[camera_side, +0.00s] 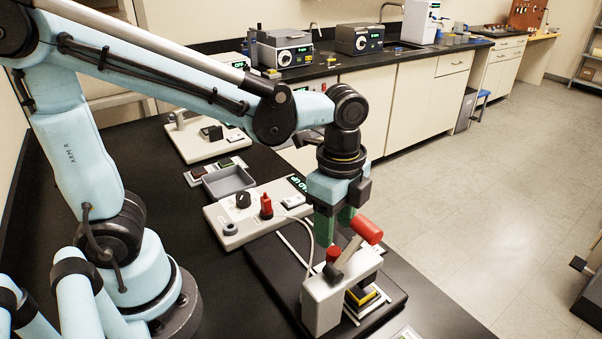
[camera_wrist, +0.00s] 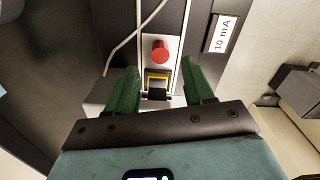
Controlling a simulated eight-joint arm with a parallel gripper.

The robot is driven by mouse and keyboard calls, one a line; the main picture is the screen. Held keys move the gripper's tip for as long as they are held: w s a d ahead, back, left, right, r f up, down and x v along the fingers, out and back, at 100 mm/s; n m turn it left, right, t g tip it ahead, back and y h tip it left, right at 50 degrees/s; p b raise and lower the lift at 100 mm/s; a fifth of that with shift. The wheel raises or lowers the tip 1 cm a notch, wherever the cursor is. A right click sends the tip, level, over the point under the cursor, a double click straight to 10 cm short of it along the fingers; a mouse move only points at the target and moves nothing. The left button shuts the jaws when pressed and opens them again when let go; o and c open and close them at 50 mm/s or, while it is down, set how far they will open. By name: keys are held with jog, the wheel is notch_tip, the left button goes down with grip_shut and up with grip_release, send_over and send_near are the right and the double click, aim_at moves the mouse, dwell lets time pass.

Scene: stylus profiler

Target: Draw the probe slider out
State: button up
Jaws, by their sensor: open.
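My gripper (camera_wrist: 159,88) is open, with two green fingers pointing down. In the side view my gripper (camera_side: 336,232) is above and behind the grey bridge-shaped stand, close to its red-tipped lever (camera_side: 368,230). A yellow-edged black block (camera_wrist: 158,82) shows between the fingers in the wrist view, on a light track. It seems to be the block (camera_side: 361,296) low beside the stand in the side view. I cannot tell for certain which part is the probe slider. A red knob (camera_wrist: 160,51) lies just beyond the fingertips. Contact with the fingers is not visible.
The stand (camera_side: 323,298) rises from a dark base plate (camera_side: 262,270). A grey tray (camera_side: 229,181) lies farther back. A "10 mA" label (camera_wrist: 222,34) is right of the track.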

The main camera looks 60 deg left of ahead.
aim_at(332, 249)
jog(key=shift+f, duration=3.15)
grip_shut()
